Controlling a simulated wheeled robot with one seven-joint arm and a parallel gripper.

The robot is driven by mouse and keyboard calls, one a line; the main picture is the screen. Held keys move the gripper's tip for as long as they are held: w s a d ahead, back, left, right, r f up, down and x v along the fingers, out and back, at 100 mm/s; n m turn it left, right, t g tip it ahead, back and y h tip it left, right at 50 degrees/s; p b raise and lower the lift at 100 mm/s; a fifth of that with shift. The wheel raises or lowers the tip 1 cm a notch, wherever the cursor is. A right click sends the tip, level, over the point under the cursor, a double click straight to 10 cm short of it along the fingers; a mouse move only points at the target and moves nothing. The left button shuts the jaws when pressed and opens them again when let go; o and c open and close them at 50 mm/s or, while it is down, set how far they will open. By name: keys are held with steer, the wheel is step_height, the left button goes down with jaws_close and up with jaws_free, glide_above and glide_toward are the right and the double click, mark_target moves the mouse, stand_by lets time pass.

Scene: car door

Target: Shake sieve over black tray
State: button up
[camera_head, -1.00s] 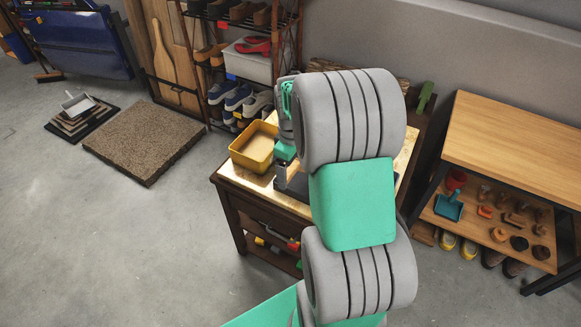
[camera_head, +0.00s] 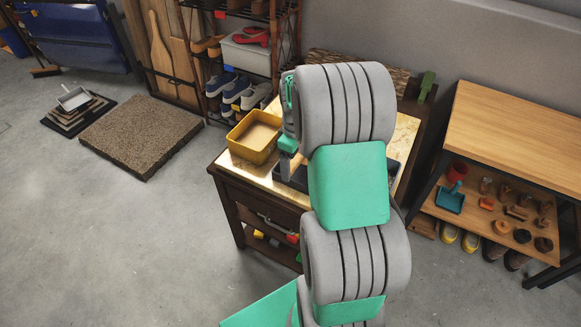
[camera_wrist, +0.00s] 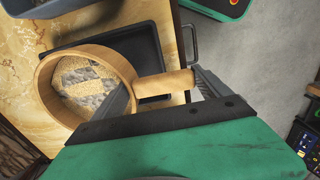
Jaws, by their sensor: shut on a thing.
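The sieve (camera_wrist: 80,62) is a round, light-wood ring with a short handle (camera_wrist: 165,83). It holds pale, grainy material with grey lumps. My gripper (camera_wrist: 161,80) is shut on the handle. The black tray (camera_wrist: 151,40) lies on the tabletop below, and the sieve overlaps its left part in the wrist view. In the head view my gripper (camera_head: 286,158) is over the table, with part of the black tray (camera_head: 300,178) beside it. My arm hides the sieve there.
A yellow bin (camera_head: 255,137) stands on the table left of the gripper. A grey-blue container edge (camera_wrist: 45,10) is near the sieve. A shoe rack (camera_head: 240,60) stands behind, and a wooden workbench (camera_head: 515,125) to the right. The floor at front left is clear.

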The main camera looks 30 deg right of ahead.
steer(key=w+d, duration=0.1)
steer(key=d, duration=0.2)
steer(key=shift+w, duration=0.4)
